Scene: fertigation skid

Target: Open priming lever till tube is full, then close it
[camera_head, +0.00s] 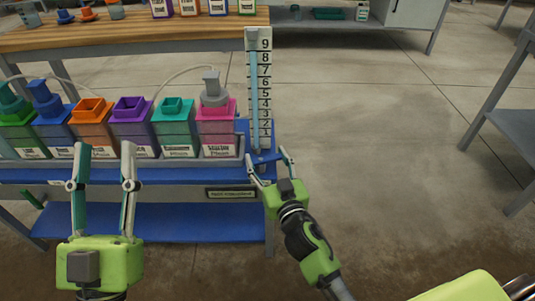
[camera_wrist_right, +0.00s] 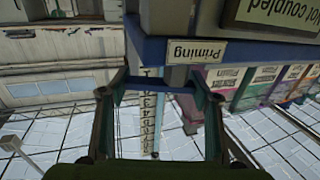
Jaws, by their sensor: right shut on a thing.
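The clear priming tube (camera_head: 254,95) stands upright beside a white scale board (camera_head: 266,100) with black numbers. Pale blue shows along most of the tube; its exact upper level is hard to tell. The blue priming lever (camera_head: 265,159) sits at the tube's foot, at the skid's right end. My right gripper (camera_head: 267,156) is shut on this lever, one finger on each side. In the right wrist view the lever (camera_wrist_right: 160,86) runs across between the fingers, below the "Priming" label (camera_wrist_right: 183,51). My left gripper (camera_head: 105,150) is open and empty in front of the skid.
Several coloured tanks (camera_head: 178,135) stand in a row on the blue skid, left of the tube. A wooden bench (camera_head: 130,35) is behind them. A "Not coupled" sign (camera_wrist_right: 280,14) shows in the wrist view. The floor (camera_head: 390,150) to the right is clear.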

